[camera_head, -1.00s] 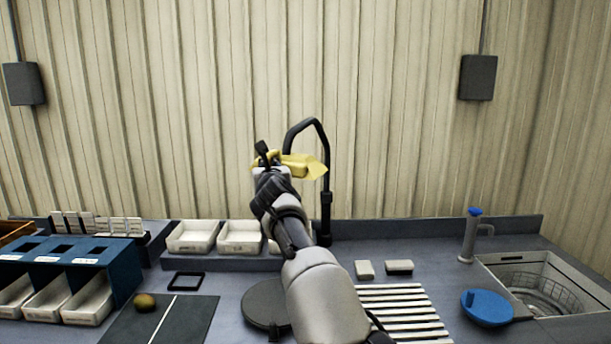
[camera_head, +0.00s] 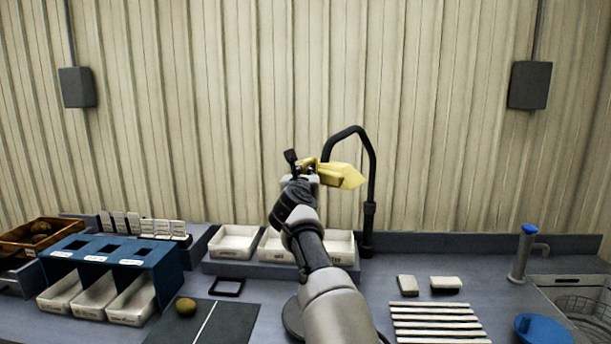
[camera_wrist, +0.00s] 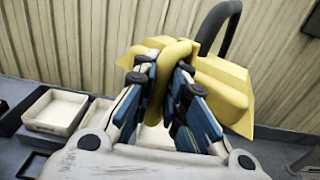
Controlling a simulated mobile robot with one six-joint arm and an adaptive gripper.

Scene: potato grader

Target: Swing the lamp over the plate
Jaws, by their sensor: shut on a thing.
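The lamp has a yellow head (camera_head: 343,176) on a black bent arm (camera_head: 373,165) that rises from a post at the back of the bench. In the wrist view, a curved yellow handle (camera_wrist: 178,55) on the lamp head (camera_wrist: 225,88) passes between the blue fingers of my gripper (camera_wrist: 167,90). In the head view, my gripper (camera_head: 308,170) is shut on this handle, left of the post and high above the bench. A dark round plate (camera_head: 291,318) lies on the bench, mostly hidden behind my arm.
White trays (camera_head: 234,242) stand on a rear ledge. A blue sorting rack (camera_head: 112,250) is at left, and a potato (camera_head: 186,306) lies on a dark mat (camera_head: 232,325).

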